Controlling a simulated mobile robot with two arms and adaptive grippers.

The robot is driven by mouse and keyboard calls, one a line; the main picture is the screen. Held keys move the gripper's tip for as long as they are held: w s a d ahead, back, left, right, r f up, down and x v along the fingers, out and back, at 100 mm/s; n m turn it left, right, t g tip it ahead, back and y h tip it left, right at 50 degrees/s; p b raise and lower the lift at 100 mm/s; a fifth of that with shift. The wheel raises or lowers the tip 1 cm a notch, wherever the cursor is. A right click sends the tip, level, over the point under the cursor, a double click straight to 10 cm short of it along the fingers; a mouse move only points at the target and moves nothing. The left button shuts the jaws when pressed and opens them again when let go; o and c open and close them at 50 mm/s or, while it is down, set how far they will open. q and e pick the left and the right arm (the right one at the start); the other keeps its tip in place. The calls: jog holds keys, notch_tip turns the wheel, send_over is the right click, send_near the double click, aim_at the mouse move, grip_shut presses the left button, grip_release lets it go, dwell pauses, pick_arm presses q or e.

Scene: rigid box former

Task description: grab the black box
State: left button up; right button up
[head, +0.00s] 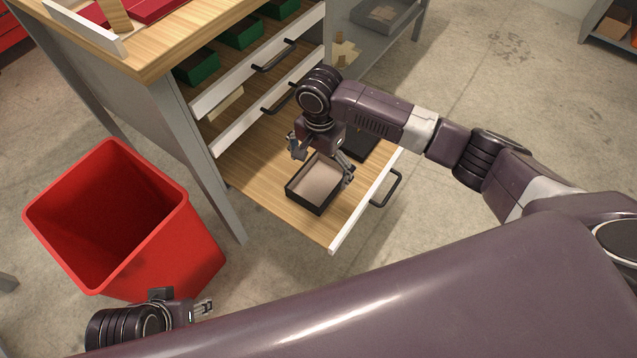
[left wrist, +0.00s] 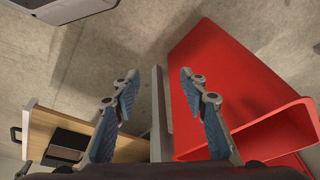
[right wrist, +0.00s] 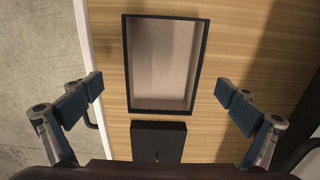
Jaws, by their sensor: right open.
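An open black box (head: 304,201) with a pale inside lies on the wooden bottom of the pulled-out lowest drawer. In the right wrist view the box (right wrist: 126,80) shows from above, ahead of the fingertips. My right gripper (head: 322,160) is open above the box, its fingers toward opposite sides, with nothing between them. A second, flat black item (right wrist: 158,141) lies beside the box; in the head view it (head: 362,143) is partly hidden by my arm. My left gripper (left wrist: 160,88) is open and empty, near the red bin.
The lowest drawer (head: 262,184) has a white front with a black handle (head: 386,190). Drawers above hold green boxes (head: 241,33). A red bin (head: 182,228) stands on the floor left of the drawer. A cabinet leg (head: 204,160) stands between them.

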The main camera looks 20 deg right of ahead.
aim_at(318, 185)
jog(key=f+b, duration=0.1)
jog(key=f, duration=0.1)
jog(key=f+b, duration=0.1)
jog(key=f, duration=0.2)
jog(key=shift+w+a+f, duration=0.1)
jog(key=shift+w+f, duration=0.1)
jog(key=shift+f, duration=0.05)
jog(key=shift+r, duration=0.1)
jog(key=c, duration=1.3)
jog(key=shift+o, duration=0.2)
jog(key=shift+r, duration=0.1)
